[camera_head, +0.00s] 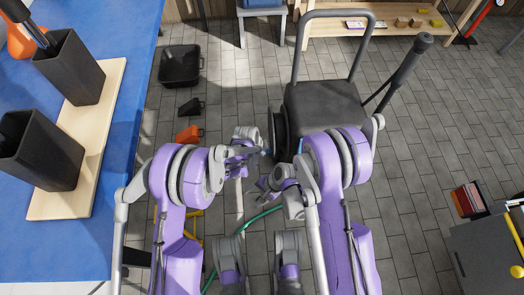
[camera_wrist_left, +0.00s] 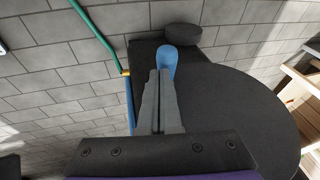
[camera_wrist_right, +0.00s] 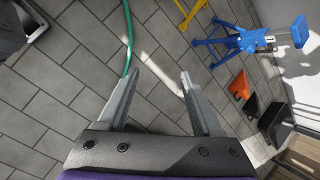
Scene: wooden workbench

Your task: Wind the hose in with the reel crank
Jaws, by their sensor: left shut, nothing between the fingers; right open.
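The dark reel disc (camera_head: 278,128) is on the left side of a black cart (camera_head: 322,105). In the left wrist view, the black reel (camera_wrist_left: 245,110) fills the right side. A blue rounded handle (camera_wrist_left: 172,54), apparently the crank grip, is just past my left fingertips. My left gripper (camera_head: 266,152) is shut and empty; its tips (camera_wrist_left: 160,72) overlap the handle in view, and I cannot tell whether they touch. The green hose (camera_head: 262,215) runs over the floor below; it also shows in the right wrist view (camera_wrist_right: 128,40). My right gripper (camera_head: 262,186) is open and empty above the floor.
A blue workbench (camera_head: 110,185) with dark containers is at the left. A black bin (camera_head: 180,66) and orange wedge (camera_head: 189,134) lie on the floor. A wooden shelf (camera_head: 400,22) is at the back. A grey cabinet (camera_head: 490,255) stands at the right.

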